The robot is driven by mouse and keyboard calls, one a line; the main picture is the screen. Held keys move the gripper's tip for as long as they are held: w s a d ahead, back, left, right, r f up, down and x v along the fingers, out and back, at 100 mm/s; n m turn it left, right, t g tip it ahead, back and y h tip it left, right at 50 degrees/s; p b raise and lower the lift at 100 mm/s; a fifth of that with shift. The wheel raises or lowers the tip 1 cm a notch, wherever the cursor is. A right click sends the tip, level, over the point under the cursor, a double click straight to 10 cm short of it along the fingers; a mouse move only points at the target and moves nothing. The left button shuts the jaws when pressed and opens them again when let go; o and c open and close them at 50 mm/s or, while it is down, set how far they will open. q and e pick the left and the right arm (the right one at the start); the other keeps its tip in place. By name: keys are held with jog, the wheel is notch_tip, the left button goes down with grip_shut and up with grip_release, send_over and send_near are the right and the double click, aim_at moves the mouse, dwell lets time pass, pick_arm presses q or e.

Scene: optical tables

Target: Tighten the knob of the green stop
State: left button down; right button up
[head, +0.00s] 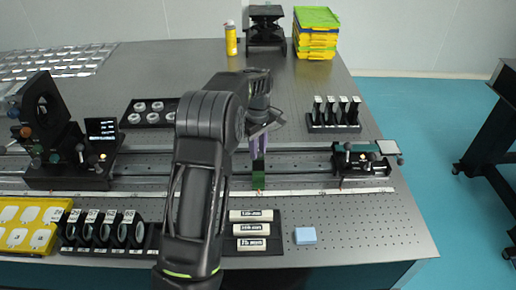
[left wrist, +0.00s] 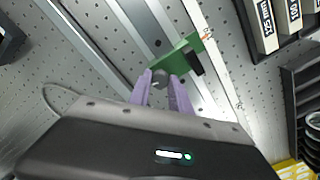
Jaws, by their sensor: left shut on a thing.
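The green stop (head: 258,181) sits on the long rail (head: 220,178) in the middle of the optical table. In the left wrist view the green stop (left wrist: 182,52) shows as a green plate with a dark block at its end. My left gripper (head: 258,152) reaches over the rail from above, its purple fingers just behind the stop. In the left wrist view its fingertips (left wrist: 162,76) meet the near edge of the stop and are shut on its small knob, which is mostly hidden between them.
A rail carriage with a lamp (head: 358,162) stands at the right, and a dark optic mount (head: 45,120) at the left. A black rack (head: 334,127) stands behind.

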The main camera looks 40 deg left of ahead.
pick_arm(q)
jog(key=shift+n, duration=1.3)
jog(key=c, duration=1.2)
grip_release()
jog(key=shift+r, duration=0.1)
notch_tip(320, 180, up, 8)
jog(key=shift+f+b, duration=0.2)
jog(key=shift+b, duration=0.15)
